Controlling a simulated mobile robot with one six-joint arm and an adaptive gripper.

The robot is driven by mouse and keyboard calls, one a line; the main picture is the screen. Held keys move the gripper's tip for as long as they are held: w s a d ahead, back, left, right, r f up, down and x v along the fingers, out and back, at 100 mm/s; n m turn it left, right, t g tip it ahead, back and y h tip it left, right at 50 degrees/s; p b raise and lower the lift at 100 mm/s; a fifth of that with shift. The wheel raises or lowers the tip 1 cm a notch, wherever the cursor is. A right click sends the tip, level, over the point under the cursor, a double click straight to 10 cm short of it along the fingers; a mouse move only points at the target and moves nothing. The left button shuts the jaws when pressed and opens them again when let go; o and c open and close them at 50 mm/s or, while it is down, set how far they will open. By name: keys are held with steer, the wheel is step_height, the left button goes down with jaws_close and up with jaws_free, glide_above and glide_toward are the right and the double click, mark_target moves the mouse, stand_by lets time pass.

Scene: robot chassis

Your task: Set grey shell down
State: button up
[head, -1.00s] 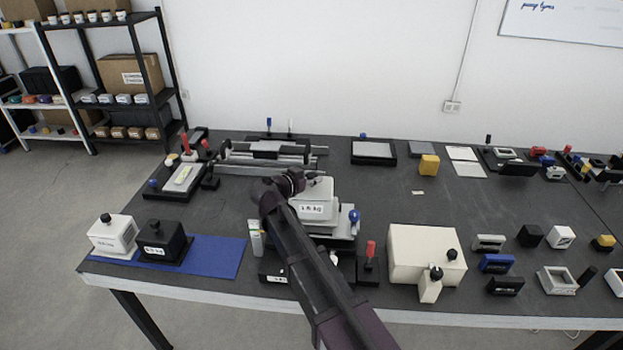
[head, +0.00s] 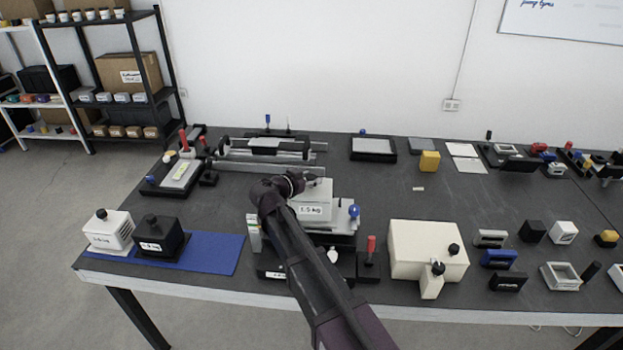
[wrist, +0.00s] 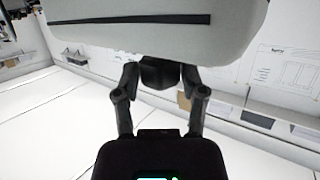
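The grey shell is a pale grey box with a label on its front, at the middle of the table in the head view (head: 312,212). My gripper (head: 308,180) is at its top, partly hidden by my arm. In the wrist view, the grey shell (wrist: 165,38) fills the top, with a dark stripe along it. The fingers of my gripper (wrist: 160,78) close on both sides of its black knob (wrist: 160,73). In the head view the shell is over a grey and black stand (head: 335,243); I cannot tell whether they touch.
A blue mat (head: 215,254) at the front left holds a white box (head: 108,230) and a black box (head: 162,238). A blue-knobbed lever (head: 354,211) and a red-handled post (head: 371,247) stand close right of the shell. A large cream box (head: 420,250) is further right.

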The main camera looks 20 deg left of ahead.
steer(key=shift+o, duration=0.8)
steer(key=shift+r, duration=0.1)
steer(key=shift+s, duration=0.1)
steer(key=p+v, duration=0.3)
steer(key=v, duration=0.9)
steer(key=shift+p, duration=0.35)
steer(key=shift+d, duration=0.1)
